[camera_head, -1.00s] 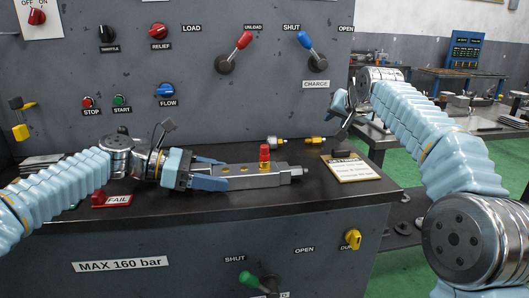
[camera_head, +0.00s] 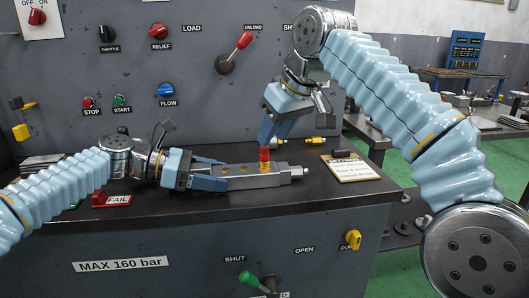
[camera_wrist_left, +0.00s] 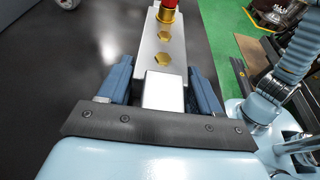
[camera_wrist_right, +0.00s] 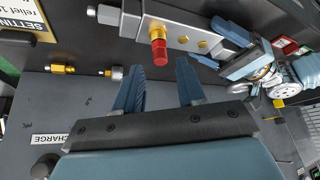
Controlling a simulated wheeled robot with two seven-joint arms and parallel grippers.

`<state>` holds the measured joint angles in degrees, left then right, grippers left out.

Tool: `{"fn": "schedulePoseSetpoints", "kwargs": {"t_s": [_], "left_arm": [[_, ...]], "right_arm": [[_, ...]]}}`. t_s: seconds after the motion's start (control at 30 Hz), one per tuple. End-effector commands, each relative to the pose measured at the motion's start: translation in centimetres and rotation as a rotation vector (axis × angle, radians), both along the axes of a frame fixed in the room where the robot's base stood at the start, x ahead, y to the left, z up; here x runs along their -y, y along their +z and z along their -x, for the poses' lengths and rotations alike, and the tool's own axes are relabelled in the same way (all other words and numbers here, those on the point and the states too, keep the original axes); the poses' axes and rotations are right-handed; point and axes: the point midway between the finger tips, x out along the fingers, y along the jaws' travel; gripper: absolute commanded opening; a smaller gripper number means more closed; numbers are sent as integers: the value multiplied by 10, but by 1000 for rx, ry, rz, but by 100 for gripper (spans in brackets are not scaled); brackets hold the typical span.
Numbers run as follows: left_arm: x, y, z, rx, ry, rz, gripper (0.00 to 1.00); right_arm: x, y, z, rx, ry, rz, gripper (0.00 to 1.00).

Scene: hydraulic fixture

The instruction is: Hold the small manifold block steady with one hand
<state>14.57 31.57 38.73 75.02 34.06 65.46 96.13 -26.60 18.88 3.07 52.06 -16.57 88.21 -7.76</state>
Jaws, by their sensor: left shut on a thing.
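The small manifold block (camera_head: 278,179) is a grey metal bar lying on the dark bench top, with brass ports along its top. A red-capped brass fitting (camera_head: 264,156) stands upright in one port. My left gripper (camera_head: 222,176) is shut on the block's left end; the left wrist view shows a finger on each side of the block (camera_wrist_left: 178,55). My right gripper (camera_head: 272,135) points down just above the red cap. In the right wrist view its fingers are apart and empty, with the red cap (camera_wrist_right: 158,50) just beyond the fingertips.
Two loose brass fittings (camera_wrist_right: 112,73) lie on the bench behind the block. A yellow-edged settings card (camera_head: 350,170) lies to the right and a red FAIL tag (camera_head: 115,199) to the left. The control panel (camera_head: 200,110) with its levers rises behind. Bare bench lies in front of the block.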

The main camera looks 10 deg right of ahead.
Motion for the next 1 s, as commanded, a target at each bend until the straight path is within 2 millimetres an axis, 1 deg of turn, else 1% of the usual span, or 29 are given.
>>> {"fn": "schedulePoseSetpoints", "kwargs": {"t_s": [0.03,0.1,0.3,0.5,0.77,0.8,0.87,1.0], "left_arm": [[0,0,0,0,0,1,47],[0,0,0,0,0,1,47],[0,0,0,0,0,1,47],[0,0,0,0,1,1,47],[0,0,0,0,1,1,47],[0,0,0,0,1,1,47],[0,1,0,0,1,1,47],[0,1,0,0,1,1,47]], "right_arm": [[-2,-8,-3,-3,-1,1,39],[-4,-17,-8,-3,-1,1,39],[-10,-37,-19,-1,-3,-1,39],[-13,-45,-23,0,-3,-2,39],[-13,-46,-23,0,-3,-2,39],[-13,-46,-23,0,-3,-2,38],[-13,-46,-23,0,-3,-2,29],[-13,-46,-23,0,-3,-2,7]]}}
